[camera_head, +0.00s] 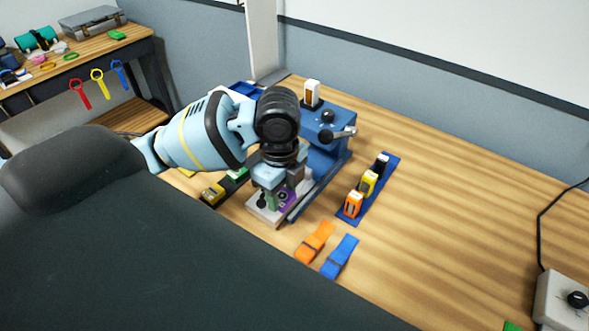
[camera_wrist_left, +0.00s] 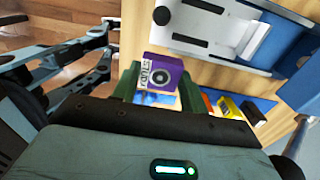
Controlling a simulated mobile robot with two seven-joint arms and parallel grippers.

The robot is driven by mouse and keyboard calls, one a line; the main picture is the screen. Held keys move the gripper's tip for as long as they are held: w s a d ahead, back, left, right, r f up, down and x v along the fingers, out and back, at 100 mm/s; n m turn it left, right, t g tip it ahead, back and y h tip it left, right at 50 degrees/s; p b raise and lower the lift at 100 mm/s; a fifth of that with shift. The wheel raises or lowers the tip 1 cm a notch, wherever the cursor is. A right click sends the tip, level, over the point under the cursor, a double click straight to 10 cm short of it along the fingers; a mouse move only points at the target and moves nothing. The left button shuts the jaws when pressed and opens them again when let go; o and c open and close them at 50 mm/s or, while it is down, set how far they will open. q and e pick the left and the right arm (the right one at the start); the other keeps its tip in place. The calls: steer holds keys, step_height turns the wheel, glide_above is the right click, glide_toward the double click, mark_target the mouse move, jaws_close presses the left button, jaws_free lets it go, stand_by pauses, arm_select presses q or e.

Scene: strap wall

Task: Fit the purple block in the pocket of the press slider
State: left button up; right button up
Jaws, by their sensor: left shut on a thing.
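My left gripper (camera_head: 278,198) is shut on the purple block (camera_head: 288,196), low over the press slider (camera_head: 262,214). The block also shows in the left wrist view (camera_wrist_left: 160,74), between the green fingers, with a white label and a dark round mark on it. The slider is a pale plate in front of the blue press (camera_head: 324,130); it also shows in the wrist view (camera_wrist_left: 212,28), apart from the block in the picture. My gripper hides the pocket in the head view, and I cannot tell whether the block touches the slider. My right gripper is not in view.
A blue rack (camera_head: 378,178) with orange, yellow and black blocks stands right of the press. An orange strap (camera_head: 315,241) and a blue strap (camera_head: 340,256) lie in front. A control box (camera_head: 562,300) sits at far right. The table's right side is mostly clear.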

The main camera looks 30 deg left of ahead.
arm_select(q)
steer(key=w+a+f, duration=0.1)
steer(key=w, duration=0.3)
steer(key=w+a+f, duration=0.2)
steer(key=w, duration=0.2)
steer(key=w+a+f, duration=0.1)
steer(key=w, duration=0.3)
steer(key=shift+w+a+f, duration=0.15)
steer(key=shift+a+f, duration=0.15)
steer(key=shift+f, duration=0.65)
steer(key=o, duration=1.2)
steer(key=shift+f, duration=0.15)
